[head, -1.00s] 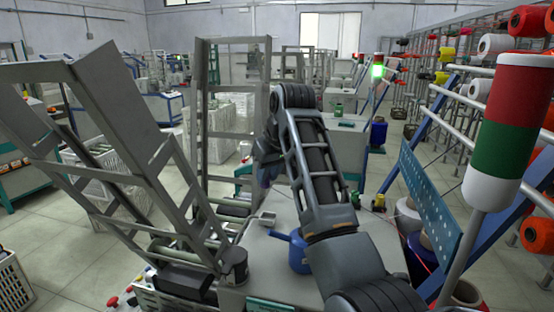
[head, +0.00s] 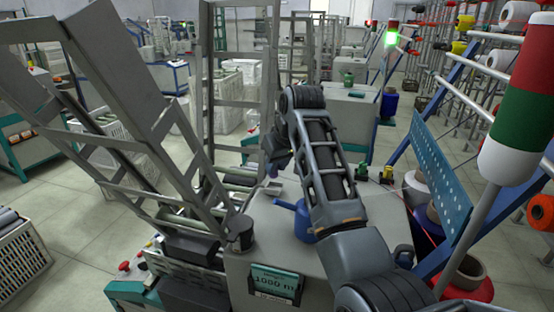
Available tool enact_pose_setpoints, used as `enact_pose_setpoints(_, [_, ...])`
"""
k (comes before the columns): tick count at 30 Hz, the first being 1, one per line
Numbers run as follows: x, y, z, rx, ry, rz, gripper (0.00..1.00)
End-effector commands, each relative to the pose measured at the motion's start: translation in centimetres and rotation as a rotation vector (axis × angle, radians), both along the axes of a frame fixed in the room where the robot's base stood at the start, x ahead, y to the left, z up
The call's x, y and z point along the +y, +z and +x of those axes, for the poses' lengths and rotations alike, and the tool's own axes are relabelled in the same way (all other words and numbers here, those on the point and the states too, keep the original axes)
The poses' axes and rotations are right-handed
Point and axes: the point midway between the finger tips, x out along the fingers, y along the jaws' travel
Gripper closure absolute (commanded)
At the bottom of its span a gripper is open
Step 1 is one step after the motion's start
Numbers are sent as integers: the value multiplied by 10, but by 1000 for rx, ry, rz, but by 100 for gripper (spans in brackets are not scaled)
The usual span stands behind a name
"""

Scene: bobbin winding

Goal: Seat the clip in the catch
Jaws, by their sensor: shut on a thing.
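My gripper (head: 271,164) hangs at the far end of my arm, over the back of the winding machine's grey top (head: 250,263). It is small and dark in the head view, and its fingers are mostly hidden by my own wrist. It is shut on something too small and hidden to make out. I cannot pick out the clip or the catch in this view.
A blue can (head: 304,221) with a spout stands on the machine top beside my arm. Tall grey slanted frames (head: 120,140) rise at the left. A red, green and white signal post (head: 517,100) and a blue perforated panel (head: 437,165) stand at the right. A display (head: 276,282) reads 1000 m.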

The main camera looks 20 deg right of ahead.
Motion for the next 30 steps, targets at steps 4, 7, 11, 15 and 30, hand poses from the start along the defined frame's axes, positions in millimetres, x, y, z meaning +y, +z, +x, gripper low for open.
enact_pose_setpoints(4, [0, -2, 0, 1, 0, 0, 100])
enact_pose_setpoints(7, [0, -5, 0, 0, 0, 0, 100])
enact_pose_setpoints(11, [0, -8, 0, 0, 0, 0, 100])
enact_pose_setpoints(15, [0, -12, 0, 0, 0, 0, 100])
enact_pose_setpoints(30, [0, -26, -1, 0, 0, 0, 100])
